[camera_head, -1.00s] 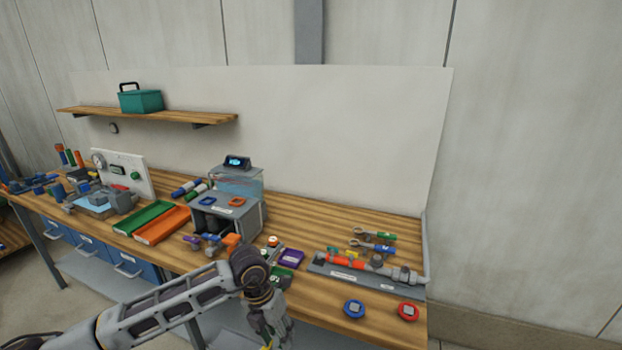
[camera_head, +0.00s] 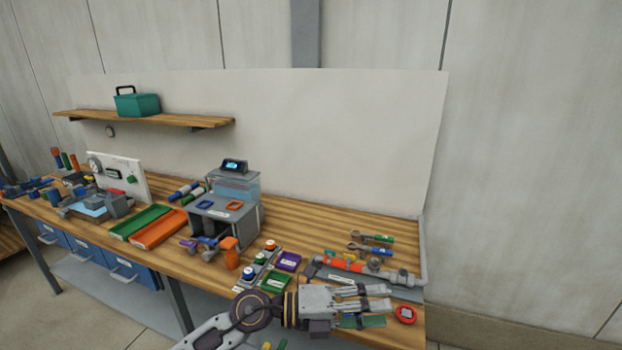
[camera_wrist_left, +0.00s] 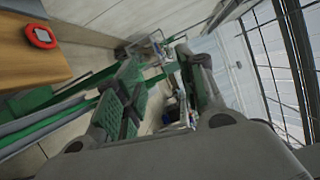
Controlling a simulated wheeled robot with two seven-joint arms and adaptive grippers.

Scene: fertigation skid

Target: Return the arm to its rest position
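My left arm comes in from the bottom of the head view, and my left gripper (camera_head: 378,305) is over the right front part of the workbench (camera_head: 310,226), pointing right. Its fingers are apart with nothing between them. In the left wrist view the gripper (camera_wrist_left: 165,65) also shows an empty gap between its fingers, with floor and distant equipment behind. My right gripper is in neither view.
A red round piece (camera_head: 405,314) lies by the bench's right front corner, close to the fingertips; it also shows in the wrist view (camera_wrist_left: 41,36). An orange pipe assembly (camera_head: 345,264), wrenches (camera_head: 370,248) and a green tray (camera_head: 276,282) are close by. Floor is free on the right.

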